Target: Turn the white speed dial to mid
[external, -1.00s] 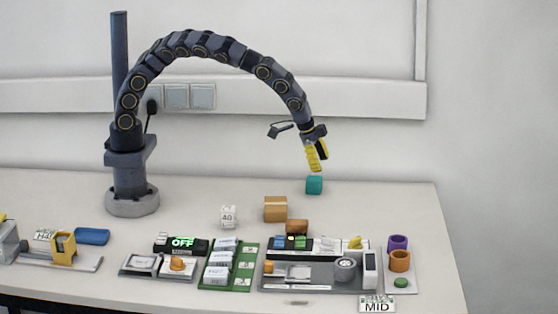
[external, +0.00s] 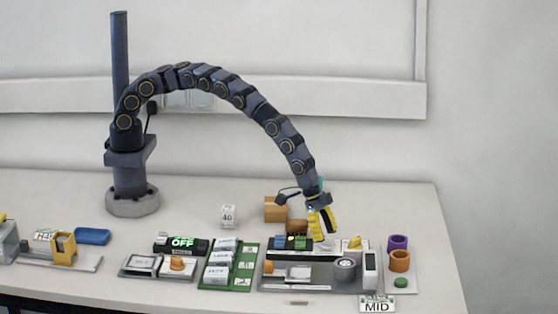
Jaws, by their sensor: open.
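A round, pale grey-white dial (external: 346,266) sits at the right of a grey machine base (external: 315,283), beside a white upright block (external: 370,270). I take it for the speed dial; its pointer setting is too small to read. A card reading MID (external: 377,305) stands at the table's front edge, just right of the base. My gripper (external: 327,233) has yellow fingers, points down, and is open and empty. In the picture it is above and slightly left of the dial, apart from it.
Behind the base are a brown block (external: 275,209) and a yellow piece (external: 355,243). Purple (external: 397,242) and orange (external: 400,261) rings stand at the right. A box showing OFF (external: 182,243) and a green board (external: 243,265) lie left.

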